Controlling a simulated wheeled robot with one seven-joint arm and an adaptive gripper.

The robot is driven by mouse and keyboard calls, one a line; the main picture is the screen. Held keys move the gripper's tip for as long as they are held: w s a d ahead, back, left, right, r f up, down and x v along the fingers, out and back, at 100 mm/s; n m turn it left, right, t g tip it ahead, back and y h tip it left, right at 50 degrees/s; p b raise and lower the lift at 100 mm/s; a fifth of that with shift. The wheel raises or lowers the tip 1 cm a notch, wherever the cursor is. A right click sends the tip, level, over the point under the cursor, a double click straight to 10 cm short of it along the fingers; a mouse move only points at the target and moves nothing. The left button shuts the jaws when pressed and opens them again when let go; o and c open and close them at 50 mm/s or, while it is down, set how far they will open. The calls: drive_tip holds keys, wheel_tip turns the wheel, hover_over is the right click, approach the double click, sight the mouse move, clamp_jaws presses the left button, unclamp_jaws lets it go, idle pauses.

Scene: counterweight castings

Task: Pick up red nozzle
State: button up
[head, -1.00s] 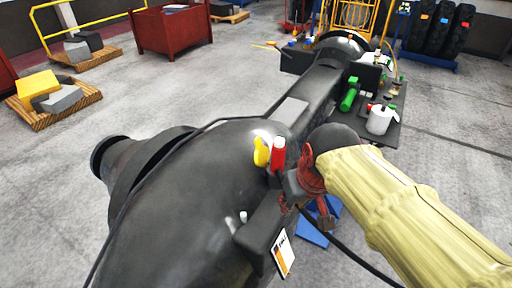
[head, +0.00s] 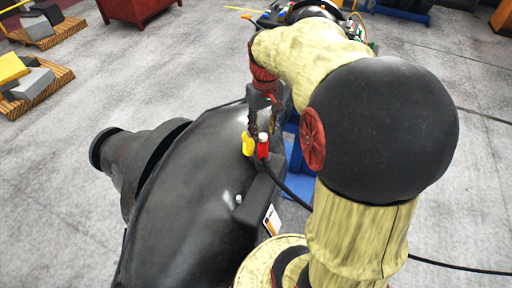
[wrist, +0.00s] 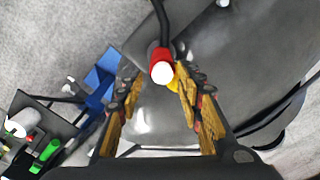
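In the wrist view the gripper (wrist: 158,82) is open, with one finger on each side. The red nozzle (wrist: 160,54) shows between the fingertips, toward the top of the picture, its white tip facing the camera. I cannot tell whether either finger touches a nozzle.
A dark hose (head: 292,193) runs from near the nozzles over the casting's side. A label tag (head: 271,219) hangs nearby. In the wrist view a dark tray with a green bottle (wrist: 46,152) lies at lower left. Pallets with blocks (head: 38,85) stand far left.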

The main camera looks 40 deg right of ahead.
sight(263, 146)
drive_tip(key=f, duration=0.2)
drive_tip(key=f+p, duration=0.1)
drive_tip(key=f, duration=0.3)
drive_tip(key=shift+s+a+f, duration=0.1)
drive_tip(key=shift+s+a, duration=0.05)
drive_tip(key=shift+a, duration=0.1)
drive_tip(key=shift+f, duration=0.65)
drive_tip(key=shift+c, duration=0.3)
drive_tip(key=shift+r, duration=0.1)
drive_tip(key=c, duration=0.8)
drive_tip(key=shift+o, duration=0.2)
